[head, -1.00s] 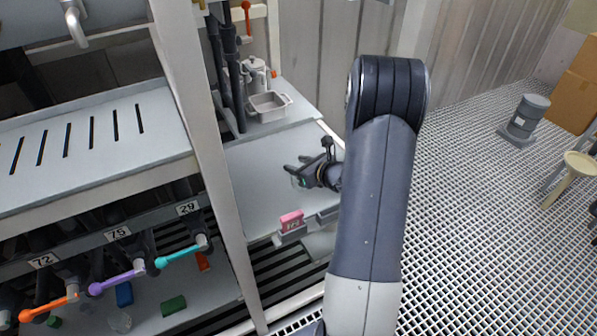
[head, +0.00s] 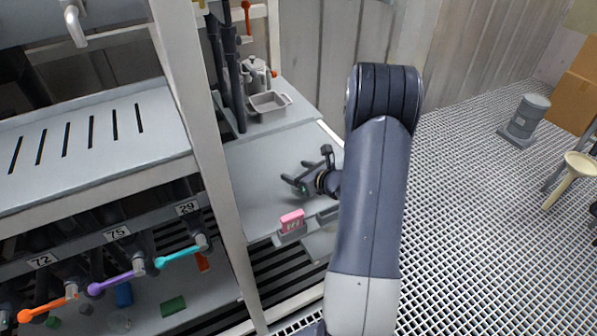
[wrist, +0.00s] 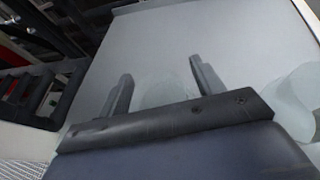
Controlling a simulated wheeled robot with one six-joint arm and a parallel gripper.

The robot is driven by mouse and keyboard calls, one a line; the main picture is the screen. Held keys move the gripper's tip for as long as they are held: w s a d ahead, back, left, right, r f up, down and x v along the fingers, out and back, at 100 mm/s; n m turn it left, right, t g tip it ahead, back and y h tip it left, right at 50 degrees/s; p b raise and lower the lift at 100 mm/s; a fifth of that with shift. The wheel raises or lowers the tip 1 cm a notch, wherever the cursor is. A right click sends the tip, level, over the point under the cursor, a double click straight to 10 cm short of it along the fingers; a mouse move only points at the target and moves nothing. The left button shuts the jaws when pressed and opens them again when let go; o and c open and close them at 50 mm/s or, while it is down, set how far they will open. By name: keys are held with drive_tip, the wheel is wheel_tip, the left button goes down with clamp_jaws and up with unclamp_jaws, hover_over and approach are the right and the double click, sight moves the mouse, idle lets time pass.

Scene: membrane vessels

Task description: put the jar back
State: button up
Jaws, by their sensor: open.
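My gripper (head: 298,173) is over the grey shelf top (head: 262,160), with its fingers pointing left. In the wrist view my gripper (wrist: 160,74) is open, its two dark fingers apart. A faint, clear round shape, apparently the jar (wrist: 160,92), shows between them; I cannot tell whether it touches either finger. A second pale, translucent rounded thing (wrist: 297,98) is at the right edge of the wrist view, outside the fingers. In the head view my gripper hides most of this spot.
A pink labelled block (head: 292,221) sits at the shelf's front edge. A grey tray (head: 268,103) and a metal pot (head: 254,70) stand at the back. A white post (head: 200,130) rises left of the shelf. Coloured valve handles (head: 180,256) are lower left.

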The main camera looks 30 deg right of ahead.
drive_tip(key=shift+r, duration=0.15)
drive_tip(key=shift+s+d+r, duration=0.1)
drive_tip(key=shift+s, duration=0.1)
drive_tip(key=v, duration=1.1)
drive_tip(key=shift+s+r, duration=0.2)
idle(0.7)
drive_tip(key=x, duration=1.2)
drive_tip(key=shift+f, duration=0.15)
drive_tip(key=shift+r, duration=1.35)
